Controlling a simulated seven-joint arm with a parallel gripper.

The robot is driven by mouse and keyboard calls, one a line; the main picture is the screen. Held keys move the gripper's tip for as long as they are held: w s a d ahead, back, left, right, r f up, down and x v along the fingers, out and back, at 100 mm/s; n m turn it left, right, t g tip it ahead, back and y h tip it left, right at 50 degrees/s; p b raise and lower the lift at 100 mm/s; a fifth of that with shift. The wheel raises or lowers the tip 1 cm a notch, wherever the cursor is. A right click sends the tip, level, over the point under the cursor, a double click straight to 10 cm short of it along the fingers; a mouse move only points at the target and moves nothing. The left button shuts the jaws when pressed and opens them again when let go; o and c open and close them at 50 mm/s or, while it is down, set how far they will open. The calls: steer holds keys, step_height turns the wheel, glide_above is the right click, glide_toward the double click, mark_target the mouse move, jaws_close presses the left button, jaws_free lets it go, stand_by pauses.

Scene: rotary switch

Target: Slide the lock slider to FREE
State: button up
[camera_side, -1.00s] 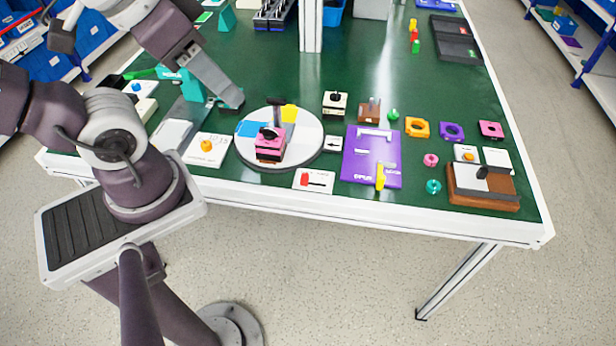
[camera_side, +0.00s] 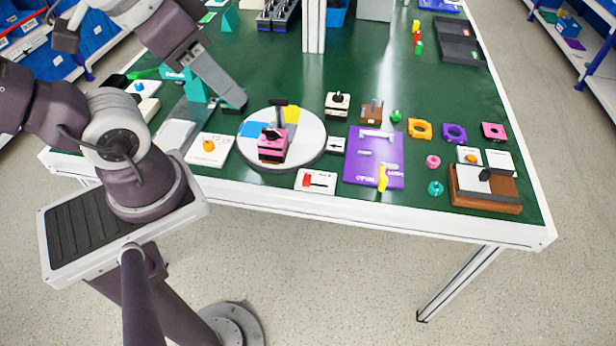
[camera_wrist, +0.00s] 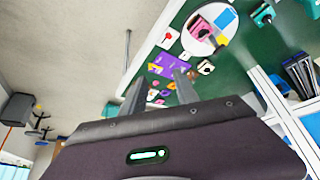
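A small white plate with a red slider knob (camera_side: 309,180) lies at the table's front edge; its label is too small to read. The knob sits toward the plate's left end. It also shows in the wrist view as a white plate with a red mark (camera_wrist: 167,37). My gripper (camera_side: 237,103) is above the left part of the table, behind and left of the plate and well apart from it. In the wrist view its two fingers (camera_wrist: 161,75) stand apart with nothing held between them.
A round white turntable (camera_side: 312,132) carrying a pink block (camera_side: 271,151) stands between my gripper and the plate. A purple panel (camera_side: 362,170) with a yellow handle (camera_side: 382,178) is to the right. A white plate with an orange knob (camera_side: 209,146) is to the left.

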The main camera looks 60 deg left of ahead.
steer(key=shift+o, duration=0.2)
steer(key=n+g, duration=0.5)
steer(key=n, duration=0.3)
glide_above(307, 178)
steer(key=d, duration=0.1)
step_height(307, 178, down, 20)
steer(key=shift+n+g, duration=0.3)
steer(key=shift+n, duration=0.2)
steer(key=f, duration=0.9)
steer(key=a+f, duration=0.1)
steer(key=f, duration=0.3)
steer(key=shift+f, duration=0.3)
jaws_close()
